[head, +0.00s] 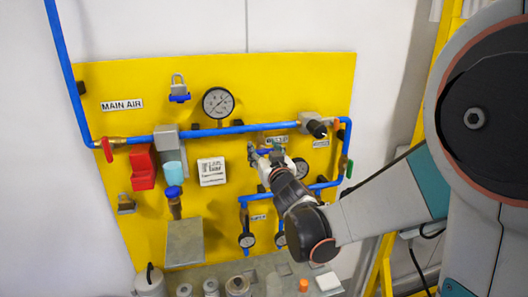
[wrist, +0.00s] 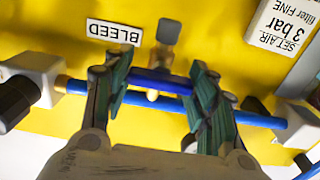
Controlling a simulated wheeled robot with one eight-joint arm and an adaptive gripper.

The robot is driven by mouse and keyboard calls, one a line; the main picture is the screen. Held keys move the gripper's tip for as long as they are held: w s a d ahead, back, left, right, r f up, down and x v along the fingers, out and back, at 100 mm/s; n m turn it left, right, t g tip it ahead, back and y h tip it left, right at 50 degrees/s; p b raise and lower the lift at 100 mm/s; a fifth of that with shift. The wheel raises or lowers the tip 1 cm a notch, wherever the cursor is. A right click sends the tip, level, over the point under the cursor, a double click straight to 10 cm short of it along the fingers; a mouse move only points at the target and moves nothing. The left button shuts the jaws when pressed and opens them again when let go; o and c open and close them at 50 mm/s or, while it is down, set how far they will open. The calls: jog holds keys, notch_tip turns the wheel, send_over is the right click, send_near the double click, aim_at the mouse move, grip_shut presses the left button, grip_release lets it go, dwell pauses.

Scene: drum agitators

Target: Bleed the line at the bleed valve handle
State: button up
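The bleed valve handle looks to be the short dark-blue bar (wrist: 160,76) in the wrist view, lying in front of the blue pipe below the BLEED label (wrist: 114,31). My gripper (wrist: 158,82) has its two teal-padded fingers spread apart, one near each end of this bar. I cannot tell whether the pads touch it. In the head view my gripper (head: 264,153) is at the middle of the yellow panel, below the upper blue pipe, and hides part of the valve.
The yellow panel (head: 110,80) carries a large gauge (head: 218,102), a red valve block (head: 142,166), a white set-air sign (head: 212,171) and several small gauges. A dark knob (wrist: 16,101) is left of my fingers. A shelf with containers (head: 238,286) stands below.

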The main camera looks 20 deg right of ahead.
jog(key=shift+n, duration=0.4)
jog(key=n+b, duration=0.2)
jog(key=n, duration=0.1)
jog(key=shift+f+n, duration=0.1)
jog(key=shift+n, duration=0.3)
jog(key=n+b, duration=0.1)
jog(key=n, duration=0.3)
jog(key=shift+a+n+b, duration=0.1)
jog(key=shift+n+b, duration=0.2)
jog(key=shift+b, duration=0.05)
jog(key=n+b, duration=0.1)
jog(key=n, duration=0.7)
jog(key=shift+n+b, duration=0.3)
jog(key=o, duration=1.1)
jog(key=shift+c, duration=0.2)
